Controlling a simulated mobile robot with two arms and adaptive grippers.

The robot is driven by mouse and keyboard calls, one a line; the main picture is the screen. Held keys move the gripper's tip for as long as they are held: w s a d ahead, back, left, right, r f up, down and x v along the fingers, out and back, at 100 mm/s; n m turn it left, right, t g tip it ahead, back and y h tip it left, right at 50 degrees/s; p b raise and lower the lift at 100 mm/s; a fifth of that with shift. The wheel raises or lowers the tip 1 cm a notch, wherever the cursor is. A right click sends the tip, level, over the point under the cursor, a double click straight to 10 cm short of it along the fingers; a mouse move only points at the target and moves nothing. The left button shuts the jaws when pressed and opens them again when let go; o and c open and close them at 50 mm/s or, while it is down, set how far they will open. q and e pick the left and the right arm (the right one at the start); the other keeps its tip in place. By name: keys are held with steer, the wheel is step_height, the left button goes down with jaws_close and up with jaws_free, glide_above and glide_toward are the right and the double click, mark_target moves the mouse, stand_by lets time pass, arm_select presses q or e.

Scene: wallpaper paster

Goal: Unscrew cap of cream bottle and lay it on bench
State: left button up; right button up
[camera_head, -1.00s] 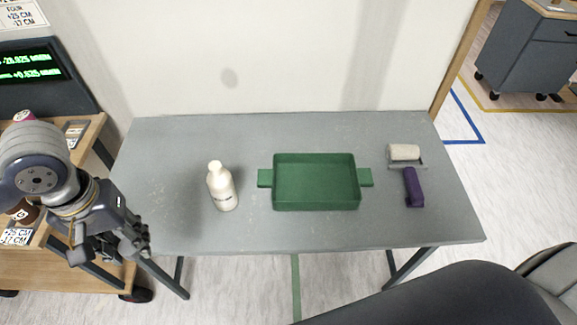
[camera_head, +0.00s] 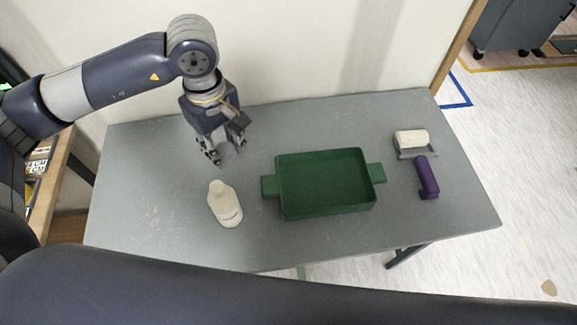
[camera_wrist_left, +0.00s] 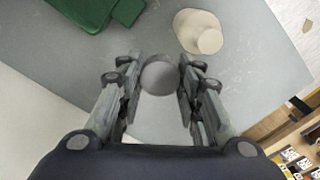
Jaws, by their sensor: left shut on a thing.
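The cream bottle (camera_head: 225,206) stands upright on the grey bench (camera_head: 150,230), left of the green tray. It also shows in the left wrist view (camera_wrist_left: 190,30). Its narrow top is the same cream colour; I cannot tell whether that is a bare neck. My left gripper (camera_head: 226,151) points down over the back left of the bench, behind the bottle and apart from it. It is shut on a grey round piece (camera_wrist_left: 159,76), which looks like a cap. I cannot tell whether this piece touches the bench. My right gripper is not in view.
A green tray (camera_head: 281,200) with side handles sits mid-bench. A paint roller (camera_head: 411,139) and a purple tool (camera_head: 427,178) lie at the right. The wall rises behind the bench. The bench is clear left of the bottle and along the back.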

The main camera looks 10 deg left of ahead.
arm_select(q)
steer(key=n, duration=0.1)
steer(key=w+n, duration=0.1)
steer(key=n, duration=0.1)
steer(key=f+n, duration=0.1)
steer(key=shift+w+d+n, duration=0.25)
steer(key=shift+d+n, duration=0.1)
steer(key=shift+n, duration=0.05)
steer(key=w+f+n, duration=0.3)
steer(key=n, duration=2.1)
glide_above(243, 176)
step_height(243, 176, down, 5)
step_height(243, 176, down, 5)
steer(key=shift+a+r+p, duration=0.1)
steer(key=shift+p, duration=0.9)
step_height(243, 176, down, 4)
steer(key=shift+f+p, duration=0.25)
steer(key=shift+p, duration=0.1)
steer(key=shift+f, duration=0.3)
steer(key=o, duration=1.2)
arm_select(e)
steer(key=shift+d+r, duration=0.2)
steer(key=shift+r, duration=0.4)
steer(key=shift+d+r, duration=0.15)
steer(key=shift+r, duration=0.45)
arm_select(q)
steer(key=shift+r, duration=0.1)
